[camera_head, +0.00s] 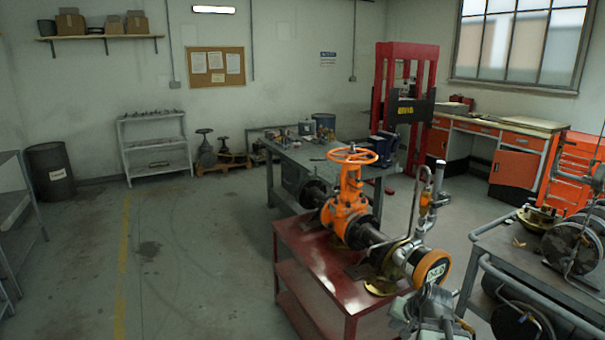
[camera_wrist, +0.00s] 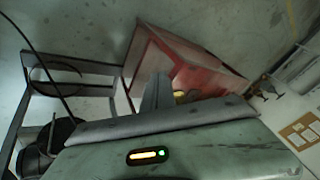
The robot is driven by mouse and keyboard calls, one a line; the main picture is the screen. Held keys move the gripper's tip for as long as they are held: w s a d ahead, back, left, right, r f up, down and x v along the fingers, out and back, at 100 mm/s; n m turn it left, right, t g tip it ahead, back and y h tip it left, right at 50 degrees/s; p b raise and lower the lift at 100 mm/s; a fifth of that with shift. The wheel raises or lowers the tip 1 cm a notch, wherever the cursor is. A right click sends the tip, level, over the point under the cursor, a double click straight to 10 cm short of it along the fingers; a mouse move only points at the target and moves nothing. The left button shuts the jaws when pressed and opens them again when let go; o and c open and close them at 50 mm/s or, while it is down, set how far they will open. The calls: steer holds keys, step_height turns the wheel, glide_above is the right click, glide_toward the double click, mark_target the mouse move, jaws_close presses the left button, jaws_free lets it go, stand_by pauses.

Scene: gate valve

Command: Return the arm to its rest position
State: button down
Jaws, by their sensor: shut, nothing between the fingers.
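My gripper (camera_wrist: 158,84) shows in the wrist view as narrow grey fingers, close together with nothing between them, beyond a grey-green housing with a lit indicator. The fingers point toward the red bench (camera_wrist: 196,62). In the head view, grey metal parts (camera_head: 428,312) stand at the bottom, in front of the bench's near right end; I cannot tell for sure whether they are my arm. The orange gate valve (camera_head: 350,208) with its orange handwheel (camera_head: 352,155) sits in a pipe on the red bench (camera_head: 312,262). No gripper touches the handwheel.
A grey cart (camera_head: 515,262) with hoses and reels stands close on the right. A grey workbench (camera_head: 300,160) and a red press (camera_head: 378,125) stand behind the valve. A dark barrel (camera_head: 50,172) stands far left. The floor (camera_head: 185,255) left of the red bench is clear.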

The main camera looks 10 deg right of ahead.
steer(key=a+n+g+p, duration=0.1)
steer(key=a+n+g, duration=0.3)
steer(key=a, duration=1.6)
steer(key=s+f+n+g, duration=0.1)
steer(key=s+n+g, duration=0.1)
steer(key=s, duration=0.5)
steer(key=shift+s+a+f+n+h, duration=0.25)
steer(key=shift+n+h, duration=0.05)
steer(key=shift+h, duration=0.1)
